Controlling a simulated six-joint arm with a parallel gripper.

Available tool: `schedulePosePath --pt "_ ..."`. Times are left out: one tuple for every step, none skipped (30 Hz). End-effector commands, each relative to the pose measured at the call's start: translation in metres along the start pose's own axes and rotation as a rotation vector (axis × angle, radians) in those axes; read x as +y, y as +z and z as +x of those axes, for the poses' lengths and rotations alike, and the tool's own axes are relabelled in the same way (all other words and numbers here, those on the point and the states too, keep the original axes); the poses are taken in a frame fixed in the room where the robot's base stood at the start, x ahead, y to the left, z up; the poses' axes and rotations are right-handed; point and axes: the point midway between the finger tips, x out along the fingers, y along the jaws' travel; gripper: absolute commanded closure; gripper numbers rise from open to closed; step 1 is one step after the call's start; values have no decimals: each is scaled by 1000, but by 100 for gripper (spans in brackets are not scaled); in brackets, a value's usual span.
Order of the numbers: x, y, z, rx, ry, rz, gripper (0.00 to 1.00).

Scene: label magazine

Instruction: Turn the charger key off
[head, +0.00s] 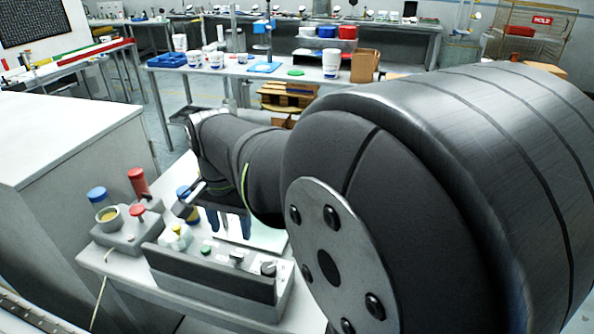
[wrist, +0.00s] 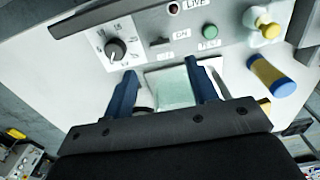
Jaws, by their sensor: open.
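The control box (head: 212,276) stands on the bench, with a row of controls on its top. A small grey lever-like part (head: 237,257), perhaps the charger key, sits between a green button (head: 206,248) and a dark round knob (head: 268,268). In the wrist view the knob (wrist: 116,49) has a numbered dial, and the green button (wrist: 209,31) is to its right. A small grey part (wrist: 160,44) lies between them; its setting cannot be read. My gripper (wrist: 162,69) is open and empty, its blue fingers apart from the controls. In the head view my gripper (head: 229,223) is behind the box.
A blue-and-yellow cylinder (wrist: 270,76) stands near my right finger. A pale green plate (wrist: 170,88) lies below the fingers.

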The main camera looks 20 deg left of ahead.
Motion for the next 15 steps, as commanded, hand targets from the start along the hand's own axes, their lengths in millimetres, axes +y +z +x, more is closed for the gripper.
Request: schedulePosePath --pt "1 0 13 -4 4 0 47" --pt "1 0 19 -3 3 0 47" --pt "1 1 28 -3 3 0 47" --pt "1 0 34 -4 4 0 47" --pt "0 0 39 -3 3 1 47" --pt "1 0 46 -3 3 1 47" --pt "1 0 51 -2 2 1 47" --pt "1 0 56 -2 3 1 47" --pt "0 0 61 -2 2 1 47" --pt "0 0 65 -2 2 1 47" --pt "0 0 68 -1 2 1 47" --pt "0 0 71 -1 1 1 47" --pt "0 0 74 -1 1 1 47" --pt "0 0 75 0 1 1 47" --pt "0 0 77 0 0 1 47"
